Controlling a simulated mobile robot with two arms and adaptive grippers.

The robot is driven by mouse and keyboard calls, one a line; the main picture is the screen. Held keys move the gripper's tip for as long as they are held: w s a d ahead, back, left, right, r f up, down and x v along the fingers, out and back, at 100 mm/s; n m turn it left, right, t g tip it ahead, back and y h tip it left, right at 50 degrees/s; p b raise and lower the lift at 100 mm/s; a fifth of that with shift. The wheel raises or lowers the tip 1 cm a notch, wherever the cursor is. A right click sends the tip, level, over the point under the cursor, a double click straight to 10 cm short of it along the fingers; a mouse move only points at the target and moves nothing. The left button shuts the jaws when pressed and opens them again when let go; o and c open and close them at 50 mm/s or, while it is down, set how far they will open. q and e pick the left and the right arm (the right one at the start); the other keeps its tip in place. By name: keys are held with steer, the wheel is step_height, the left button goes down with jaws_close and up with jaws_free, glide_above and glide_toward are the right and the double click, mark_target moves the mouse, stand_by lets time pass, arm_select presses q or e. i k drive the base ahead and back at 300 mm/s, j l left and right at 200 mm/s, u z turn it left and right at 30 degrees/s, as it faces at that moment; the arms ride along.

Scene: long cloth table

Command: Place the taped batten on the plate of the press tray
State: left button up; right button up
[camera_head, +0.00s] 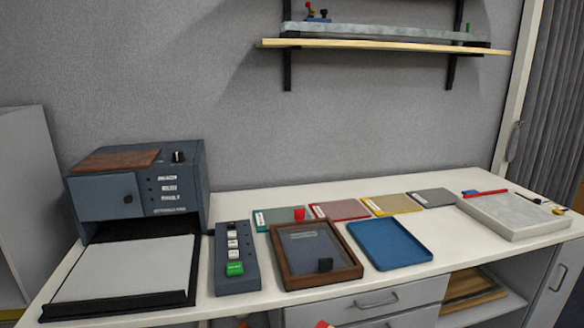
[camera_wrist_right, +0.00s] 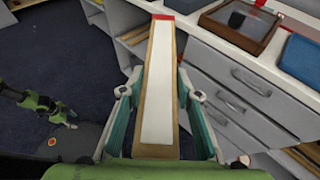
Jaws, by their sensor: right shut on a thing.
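My right gripper (camera_wrist_right: 158,100) is shut on the taped batten (camera_wrist_right: 157,85), a long wooden strip with a white face and a red end. In the right wrist view the batten points away from the gripper, its red end in front of the cabinet. A small red tip (camera_head: 323,324) at the bottom edge of the head view may be that end. The press (camera_head: 140,185) stands at the table's left, its black tray (camera_head: 120,306) out with a pale grey plate (camera_head: 125,268), bare. A green and black part of my left arm shows in the wrist view (camera_wrist_right: 40,103); its jaw state is unclear.
Right of the tray are a button box (camera_head: 236,262), a wood-framed tray (camera_head: 280,277) and a blue tray (camera_head: 390,244). Several coloured folders lie behind. A pale slab (camera_head: 510,216) is at right. A shelf (camera_head: 380,45) hangs above. Drawers (camera_head: 370,302) are below the table front.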

mark_target(130, 266)
steer(key=u, duration=0.9)
